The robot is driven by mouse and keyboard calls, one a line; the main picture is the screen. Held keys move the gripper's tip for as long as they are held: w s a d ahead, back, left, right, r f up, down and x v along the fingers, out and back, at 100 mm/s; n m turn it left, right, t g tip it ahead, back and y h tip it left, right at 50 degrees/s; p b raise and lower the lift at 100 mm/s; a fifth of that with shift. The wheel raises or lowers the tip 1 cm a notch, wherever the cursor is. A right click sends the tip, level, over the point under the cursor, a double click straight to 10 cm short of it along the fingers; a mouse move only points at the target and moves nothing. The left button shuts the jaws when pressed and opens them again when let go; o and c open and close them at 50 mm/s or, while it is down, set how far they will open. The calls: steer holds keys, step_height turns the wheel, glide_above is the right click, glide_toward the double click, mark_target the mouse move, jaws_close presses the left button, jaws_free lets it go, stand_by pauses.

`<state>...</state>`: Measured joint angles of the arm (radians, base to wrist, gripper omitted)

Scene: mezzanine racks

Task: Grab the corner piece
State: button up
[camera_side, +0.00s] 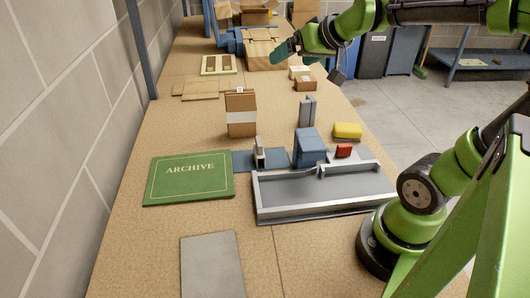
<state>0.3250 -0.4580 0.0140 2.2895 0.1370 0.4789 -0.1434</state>
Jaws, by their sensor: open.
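My gripper (286,52) is in the air over the far part of the table, well beyond and above the grey pieces. A smaller light and dark upright piece (259,153) stands on a blue mat (243,160). I cannot tell for certain which is the corner piece. My gripper touches neither.
A grey walled tray (275,213) lies in front, with a red block (344,151) at its back edge. Small boxes (305,84) sit below my gripper.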

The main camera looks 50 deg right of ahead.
steer(key=w+d+m+h, duration=0.1)
steer(key=w+d+h, duration=0.15)
steer(key=d, duration=0.65)
steer(key=m+h, duration=0.1)
steer(key=h, duration=0.3)
glide_above(309, 104)
steer(key=s+a, duration=0.4)
steer(key=shift+t+y, duration=0.25)
steer(key=shift+t, duration=0.05)
steer(key=f, duration=1.4)
steer(key=d+f, duration=0.1)
steer(key=f, duration=0.6)
steer(key=shift+s+f, duration=0.1)
steer(key=shift+f, duration=0.25)
steer(key=x, duration=0.7)
steer(key=shift+d, duration=0.2)
steer(key=c, duration=1)
